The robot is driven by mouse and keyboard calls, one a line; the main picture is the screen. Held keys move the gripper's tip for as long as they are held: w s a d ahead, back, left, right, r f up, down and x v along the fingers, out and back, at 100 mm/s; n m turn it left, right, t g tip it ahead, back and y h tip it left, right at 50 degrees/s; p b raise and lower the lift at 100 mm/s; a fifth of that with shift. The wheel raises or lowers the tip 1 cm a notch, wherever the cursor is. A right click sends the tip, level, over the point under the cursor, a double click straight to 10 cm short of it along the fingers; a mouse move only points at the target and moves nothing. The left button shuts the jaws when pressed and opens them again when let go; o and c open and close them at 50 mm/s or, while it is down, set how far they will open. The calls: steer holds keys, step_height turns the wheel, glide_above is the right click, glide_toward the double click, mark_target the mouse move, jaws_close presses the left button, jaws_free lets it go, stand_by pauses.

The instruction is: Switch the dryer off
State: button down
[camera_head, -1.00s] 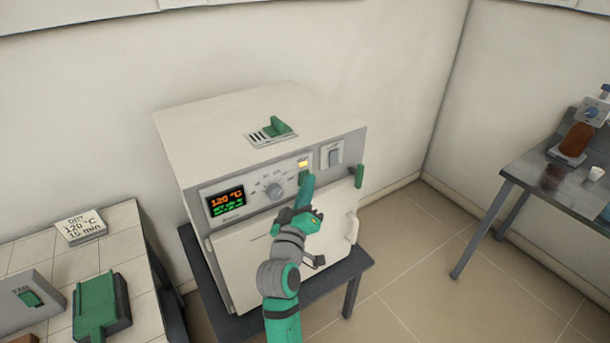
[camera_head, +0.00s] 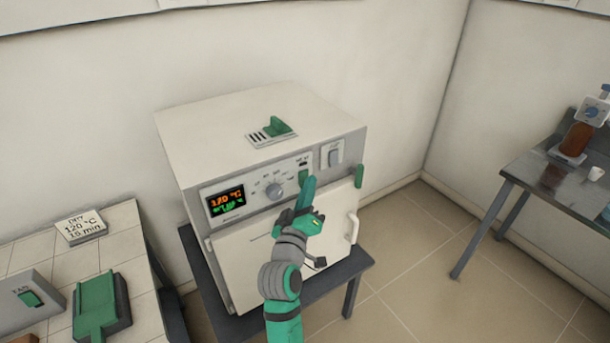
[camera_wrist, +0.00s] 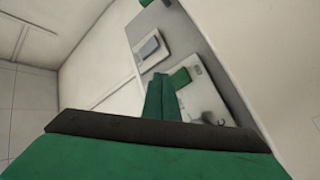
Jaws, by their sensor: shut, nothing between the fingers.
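The dryer (camera_head: 238,124) is a pale box-shaped oven on a dark stand. Its display (camera_head: 226,200) shows 120 °C in orange with a green line below. A grey knob (camera_head: 274,190) sits mid-panel. A green switch (camera_head: 303,177) is right of it, with a dark lamp spot above; the switch also shows in the wrist view (camera_wrist: 179,78). A grey rocker (camera_head: 334,157) is at the panel's right end. My gripper (camera_head: 309,184) is shut and empty, its tips just in front of the panel beside the green switch. I cannot tell whether they touch it.
A white door handle (camera_head: 353,229) and green lever (camera_head: 359,176) are at the dryer's right. A tiled bench (camera_head: 130,240) at left holds a "DRY 120 °C 15 min" card (camera_head: 81,227) and a fan switch box (camera_head: 25,298). A dark table (camera_head: 540,180) stands right.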

steer(key=shift+s+d, duration=0.15)
steer(key=shift+s, duration=0.05)
steer(key=shift+s+d+f, duration=0.15)
steer(key=shift+s+d, duration=0.6)
steer(key=shift+s, duration=0.3)
steer(key=shift+s+d+f, duration=0.15)
steer(key=shift+s+d, duration=0.6)
steer(key=shift+s, duration=0.25)
steer(key=shift+f, duration=0.1)
steer(key=s+a+f+m+g+y, duration=0.2)
steer(key=s+f+y, duration=0.1)
steer(key=s+f, duration=1.7)
steer(key=s+d+f+m+g, duration=0.1)
steer(key=s+m, duration=0.3)
steer(key=s, duration=2.1)
steer(key=shift+s+d+f+m+g, duration=0.25)
steer(key=shift+d+f+m+g, duration=0.15)
steer(key=shift+g, duration=0.1)
